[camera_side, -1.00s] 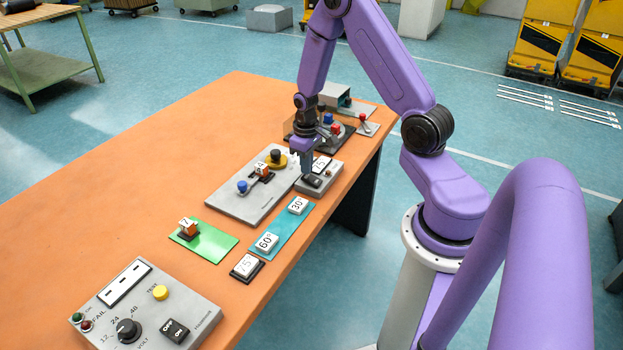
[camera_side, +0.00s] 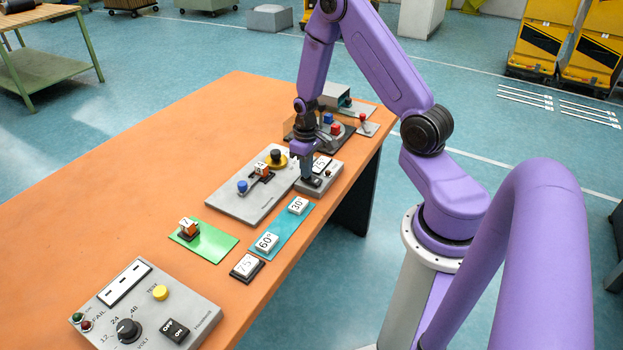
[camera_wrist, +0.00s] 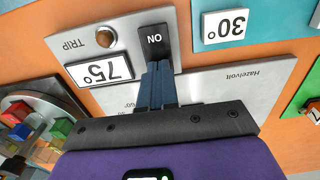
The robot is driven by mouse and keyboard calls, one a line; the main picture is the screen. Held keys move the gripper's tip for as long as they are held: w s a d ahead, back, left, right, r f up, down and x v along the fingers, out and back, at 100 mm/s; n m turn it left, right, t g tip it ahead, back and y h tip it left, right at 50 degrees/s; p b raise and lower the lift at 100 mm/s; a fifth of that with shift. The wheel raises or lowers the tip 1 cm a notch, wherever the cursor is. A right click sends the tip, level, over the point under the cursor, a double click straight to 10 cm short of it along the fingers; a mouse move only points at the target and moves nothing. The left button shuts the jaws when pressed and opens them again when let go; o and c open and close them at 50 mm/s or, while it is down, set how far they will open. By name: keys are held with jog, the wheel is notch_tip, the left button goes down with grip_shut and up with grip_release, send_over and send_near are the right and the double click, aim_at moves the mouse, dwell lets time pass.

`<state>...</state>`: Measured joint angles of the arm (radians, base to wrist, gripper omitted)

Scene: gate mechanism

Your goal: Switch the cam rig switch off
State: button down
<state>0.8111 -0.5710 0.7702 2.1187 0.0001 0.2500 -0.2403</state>
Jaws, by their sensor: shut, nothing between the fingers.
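The rocker's other end is hidden behind my fingertips. My gripper (camera_wrist: 158,68) is shut and empty, with its fingertips at the near end of the rocker. In the side view my gripper (camera_side: 308,178) points down onto the rocker, which it partly covers. I cannot tell whether the tips press it.
A teal strip (camera_side: 284,230) holds 60° and 30° tiles. A grey control box (camera_side: 180,295) with another rocker stands at the near left.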

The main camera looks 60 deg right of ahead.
jog(key=shift+f, duration=0.2)
jog(key=shift+r, duration=3.5)
jog(key=shift+a, duration=0.1)
